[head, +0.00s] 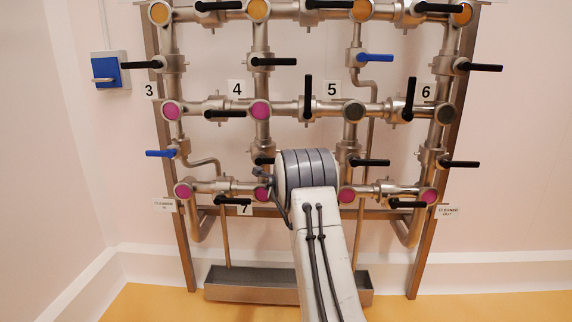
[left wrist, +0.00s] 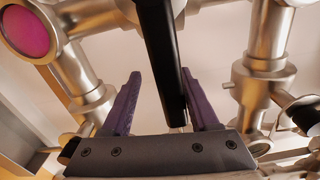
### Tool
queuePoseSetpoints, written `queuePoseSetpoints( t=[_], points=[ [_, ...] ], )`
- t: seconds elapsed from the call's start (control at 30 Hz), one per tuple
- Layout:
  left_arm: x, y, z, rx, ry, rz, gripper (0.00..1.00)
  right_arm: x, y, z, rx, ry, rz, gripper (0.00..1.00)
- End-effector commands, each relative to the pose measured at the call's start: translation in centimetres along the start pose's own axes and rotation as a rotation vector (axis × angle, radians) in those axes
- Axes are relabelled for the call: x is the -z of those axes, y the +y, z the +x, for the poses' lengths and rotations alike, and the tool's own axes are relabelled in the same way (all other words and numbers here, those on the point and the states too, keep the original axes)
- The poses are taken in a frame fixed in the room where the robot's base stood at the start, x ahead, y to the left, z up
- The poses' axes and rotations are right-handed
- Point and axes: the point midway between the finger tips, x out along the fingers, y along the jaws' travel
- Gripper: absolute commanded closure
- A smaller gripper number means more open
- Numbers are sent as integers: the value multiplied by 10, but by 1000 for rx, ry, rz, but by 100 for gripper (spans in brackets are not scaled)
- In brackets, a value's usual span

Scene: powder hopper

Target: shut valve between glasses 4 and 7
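Magenta glass 4 (head: 260,110) sits on the middle pipe row in the head view. Magenta glass 7 (head: 262,193) is below it, partly covered by my arm. The valve between them has a black handle (head: 264,160); only a short stub shows, and my arm hides the rest. In the left wrist view, my left gripper (left wrist: 161,73) is open, with purple fingers apart. A black handle (left wrist: 158,45) reaches down between the fingers, closer to the right one. A magenta glass (left wrist: 27,30) is at upper left there. Which valve this handle belongs to is not certain. My right gripper is not in view.
Other black handles surround the spot, such as the one right of glass 4 (head: 307,97) and one at lower right (head: 370,162). A blue handle (head: 160,153) is at left. A metal trough (head: 250,285) stands below the pipes. A blue wall switch (head: 106,71) is at left.

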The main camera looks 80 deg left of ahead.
Motion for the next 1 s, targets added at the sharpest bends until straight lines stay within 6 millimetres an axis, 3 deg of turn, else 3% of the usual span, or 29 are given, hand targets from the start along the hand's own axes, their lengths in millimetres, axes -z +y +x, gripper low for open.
queuePoseSetpoints(
  t=[0.17, 0.63, 1.0],
  points=[
    [-1, 0, -13, -3, -1, -1, 43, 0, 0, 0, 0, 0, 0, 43],
    [0, 0, -91, -3, -1, 1, 43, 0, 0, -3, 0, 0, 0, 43],
    [1, 1, -104, -1, 0, 1, 43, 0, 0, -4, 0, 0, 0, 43]
  ],
)
